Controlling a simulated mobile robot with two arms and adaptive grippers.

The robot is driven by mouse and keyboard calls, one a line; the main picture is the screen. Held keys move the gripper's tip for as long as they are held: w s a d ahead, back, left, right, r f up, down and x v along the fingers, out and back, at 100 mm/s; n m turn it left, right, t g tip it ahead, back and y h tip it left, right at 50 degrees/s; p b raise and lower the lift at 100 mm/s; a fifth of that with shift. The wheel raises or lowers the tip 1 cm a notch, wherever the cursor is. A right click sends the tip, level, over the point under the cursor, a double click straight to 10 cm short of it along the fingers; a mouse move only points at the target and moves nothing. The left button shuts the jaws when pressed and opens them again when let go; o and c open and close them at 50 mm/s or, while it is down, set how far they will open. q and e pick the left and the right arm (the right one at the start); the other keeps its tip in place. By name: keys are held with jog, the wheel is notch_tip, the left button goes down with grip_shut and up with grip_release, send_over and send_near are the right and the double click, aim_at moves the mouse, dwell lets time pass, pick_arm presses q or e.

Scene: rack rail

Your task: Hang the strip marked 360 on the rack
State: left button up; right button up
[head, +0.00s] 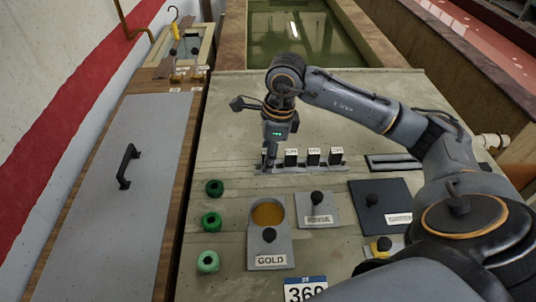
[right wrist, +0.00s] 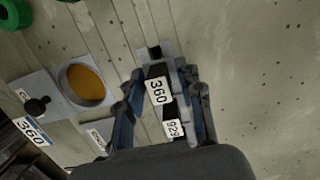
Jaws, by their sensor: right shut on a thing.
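My right gripper (head: 268,163) points down at the left end of the slotted rack (head: 305,168). In the right wrist view, this gripper (right wrist: 163,78) is shut on the black strip with the white label 360 (right wrist: 158,90). The strip is in line with the rack's row; I cannot tell whether its foot touches the rack. A strip marked 929 (right wrist: 173,128) stands beside it. In the head view, three labelled black strips (head: 313,157) stand in the rack to the right of the gripper. A card reading 360 (head: 306,290) lies at the bench's near edge. My left gripper is out of view.
Several green spools (head: 212,221) line the left side of the bench. A grey GOLD plate (head: 270,262) with a round amber dish, a smaller knobbed plate (head: 318,210) and a dark plate (head: 383,207) lie nearer. A water-filled basin (head: 300,37) is behind.

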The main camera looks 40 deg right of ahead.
jog(key=shift+f+b, duration=0.35)
jog(key=o, duration=1)
jog(key=shift+o, duration=0.2)
jog(key=shift+r, duration=0.15)
jog(key=shift+r+p, duration=2.15)
jog(key=shift+r, duration=1.3)
